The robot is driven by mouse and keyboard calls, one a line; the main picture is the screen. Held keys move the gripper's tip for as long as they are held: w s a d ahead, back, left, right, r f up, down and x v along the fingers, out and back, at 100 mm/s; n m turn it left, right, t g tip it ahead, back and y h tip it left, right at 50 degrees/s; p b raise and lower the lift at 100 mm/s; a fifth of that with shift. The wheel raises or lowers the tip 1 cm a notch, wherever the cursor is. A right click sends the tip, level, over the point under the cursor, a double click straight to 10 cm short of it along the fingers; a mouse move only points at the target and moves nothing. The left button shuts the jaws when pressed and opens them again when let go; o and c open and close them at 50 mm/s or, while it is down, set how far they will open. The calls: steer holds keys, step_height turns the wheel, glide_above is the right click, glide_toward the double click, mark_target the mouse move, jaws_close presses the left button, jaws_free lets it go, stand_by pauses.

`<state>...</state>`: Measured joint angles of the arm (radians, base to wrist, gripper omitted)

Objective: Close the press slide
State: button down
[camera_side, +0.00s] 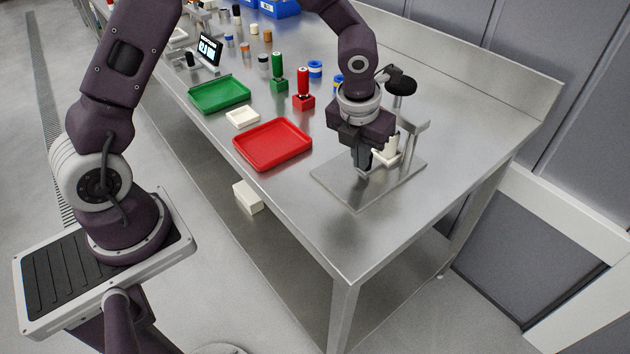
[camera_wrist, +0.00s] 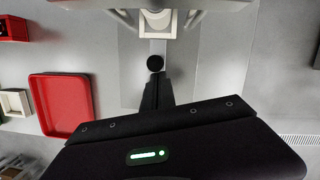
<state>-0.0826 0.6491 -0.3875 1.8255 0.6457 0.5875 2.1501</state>
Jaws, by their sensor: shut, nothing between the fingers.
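The press stands at the table's near right end. It has a flat grey base plate (camera_side: 335,186), a metal column and arm (camera_side: 413,124), and a black round head (camera_side: 401,83) on top. A pale slide piece (camera_side: 388,155) sits low on the press, partly hidden behind my gripper. In the wrist view a pale square block (camera_wrist: 155,30) has a grey strip leading to a black round knob (camera_wrist: 155,63). My gripper (camera_side: 363,168) is shut and empty, pointing down over the plate in front of the slide. Its fingertips (camera_wrist: 156,78) appear close to the knob; I cannot tell whether they touch.
A red tray (camera_side: 272,145), a small white dish (camera_side: 242,117) and a green tray (camera_side: 220,94) lie left of the press. Red (camera_side: 304,101) and green (camera_side: 278,84) stamps stand behind them. The table's front corner is clear.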

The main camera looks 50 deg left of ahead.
steer(key=shift+w+a+r+t, duration=0.1)
steer(key=shift+w+r+t, duration=0.05)
steer(key=shift+w+t, duration=0.2)
steer(key=s, duration=0.2)
steer(key=s+d, duration=0.1)
steer(key=s, duration=0.1)
steer(key=shift+s+d, duration=0.15)
steer(key=shift+s, duration=0.1)
steer(key=s+a+r+n+y, duration=0.1)
steer(key=s+a+r+n, duration=0.1)
steer(key=s+r+n, duration=0.4)
steer(key=s+a+r+n, duration=0.1)
steer(key=s+r+n, duration=0.15)
steer(key=r, duration=0.55)
steer(key=s+a+r+n+t+h, duration=0.1)
steer(key=s+r+n, duration=0.1)
steer(key=s+n, duration=0.5)
steer(key=s+a+r+n+t, duration=0.1)
steer(key=s+n, duration=0.6)
steer(key=n, duration=1)
steer(key=shift+a+r+h, duration=0.15)
steer(key=shift+r+h, duration=0.25)
steer(key=shift+r, duration=0.35)
